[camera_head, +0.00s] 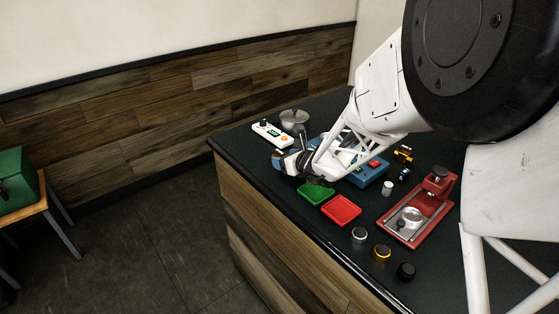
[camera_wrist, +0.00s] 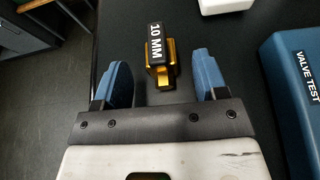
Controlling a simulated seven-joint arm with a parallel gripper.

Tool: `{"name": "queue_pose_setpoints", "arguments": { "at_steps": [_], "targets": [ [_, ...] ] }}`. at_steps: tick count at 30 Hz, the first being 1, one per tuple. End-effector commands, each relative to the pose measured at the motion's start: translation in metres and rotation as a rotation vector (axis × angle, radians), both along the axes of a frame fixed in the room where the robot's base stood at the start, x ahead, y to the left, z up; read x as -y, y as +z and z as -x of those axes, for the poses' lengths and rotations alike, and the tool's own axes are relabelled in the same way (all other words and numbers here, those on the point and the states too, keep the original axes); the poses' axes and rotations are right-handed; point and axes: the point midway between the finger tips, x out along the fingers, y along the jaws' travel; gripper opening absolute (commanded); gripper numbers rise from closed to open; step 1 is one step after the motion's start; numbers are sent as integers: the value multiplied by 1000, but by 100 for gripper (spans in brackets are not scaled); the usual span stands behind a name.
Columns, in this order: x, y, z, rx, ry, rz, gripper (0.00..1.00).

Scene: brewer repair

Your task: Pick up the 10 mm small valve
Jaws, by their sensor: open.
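The 10 mm small valve (camera_wrist: 161,75) is gold with a black top labelled "10 MM" and stands on the dark counter in the wrist view. My gripper (camera_wrist: 161,84) is open, its two blue fingers apart on the left and right. The valve lies between the lines of the fingers, around and just beyond their tips, and no finger touches it. In the head view my gripper (camera_head: 290,163) is over the counter's far left part. I cannot make out the 10 mm valve there; the gripper probably hides it.
A blue "VALVE TEST" box (camera_wrist: 300,85) stands close on the right. A white panel (camera_head: 271,133) and a metal pot (camera_head: 294,117) are behind. Green (camera_head: 315,191) and red (camera_head: 341,209) trays lie in front. Another gold part (camera_head: 403,154) and a red brewer (camera_head: 418,213) are farther right.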

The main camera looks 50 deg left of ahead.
Motion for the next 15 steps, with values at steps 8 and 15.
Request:
{"name": "queue_pose_setpoints", "arguments": {
  "at_steps": [8, 15],
  "targets": [
    [-25, -9, -1, 0, -1, 0, 66],
    [-34, -13, -1, 0, 0, 1, 66]
  ]
}}
